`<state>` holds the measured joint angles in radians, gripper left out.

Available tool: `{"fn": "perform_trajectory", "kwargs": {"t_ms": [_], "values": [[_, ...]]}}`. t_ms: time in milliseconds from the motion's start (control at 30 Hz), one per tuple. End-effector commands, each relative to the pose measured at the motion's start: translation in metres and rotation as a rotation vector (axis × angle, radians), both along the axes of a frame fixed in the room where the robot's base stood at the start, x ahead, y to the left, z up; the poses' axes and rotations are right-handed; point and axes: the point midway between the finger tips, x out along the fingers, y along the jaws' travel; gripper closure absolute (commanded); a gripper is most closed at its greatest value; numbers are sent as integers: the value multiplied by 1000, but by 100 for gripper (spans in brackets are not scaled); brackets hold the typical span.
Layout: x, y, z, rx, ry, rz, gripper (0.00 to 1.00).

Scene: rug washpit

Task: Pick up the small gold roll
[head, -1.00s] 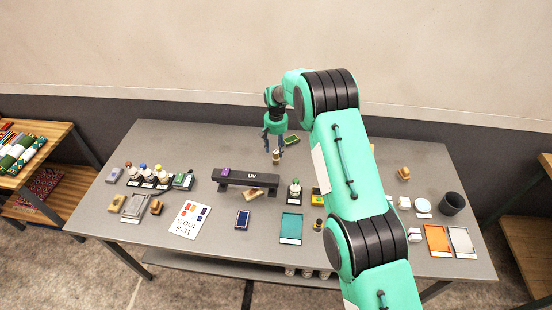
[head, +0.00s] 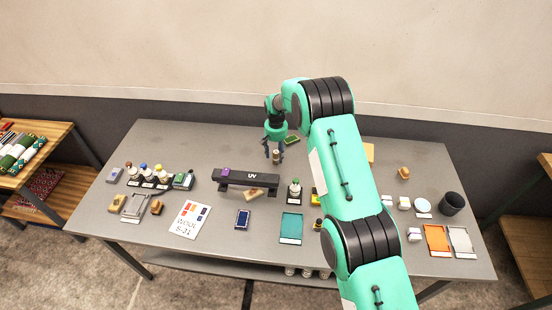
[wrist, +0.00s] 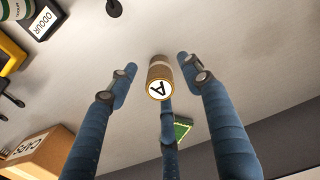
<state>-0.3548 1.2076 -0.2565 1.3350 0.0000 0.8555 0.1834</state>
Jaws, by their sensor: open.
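The small gold roll (head: 276,158) stands upright on the grey table's back half, below the UV bar's far side. In the wrist view the roll (wrist: 159,70) has a brown-gold side and a white end marked with a letter A. My gripper (head: 274,154) is open around it, pointing down. In the wrist view the blue fingers stand on either side of the roll, with gaps visible on both sides. A third blue finger shows below the roll in that view.
A green-topped item (head: 292,139) lies just behind my gripper. A black UV bar (head: 246,178) stands in front of it. A cardboard box (wrist: 38,148) and an ODOUR label (wrist: 42,22) show at the left in the wrist view. The back left of the table is clear.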

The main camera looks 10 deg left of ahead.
Motion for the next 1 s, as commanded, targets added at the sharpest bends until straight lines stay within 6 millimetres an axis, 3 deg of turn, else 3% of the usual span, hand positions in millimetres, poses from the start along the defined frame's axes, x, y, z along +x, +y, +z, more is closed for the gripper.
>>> {"fn": "perform_trajectory", "kwargs": {"t_ms": [67,300,733,1000], "values": [[0,0,0,0,0,0,54],[0,0,0,0,0,0,99],[0,0,3,0,-1,0,99],[1,0,25,1,-3,0,99]]}}
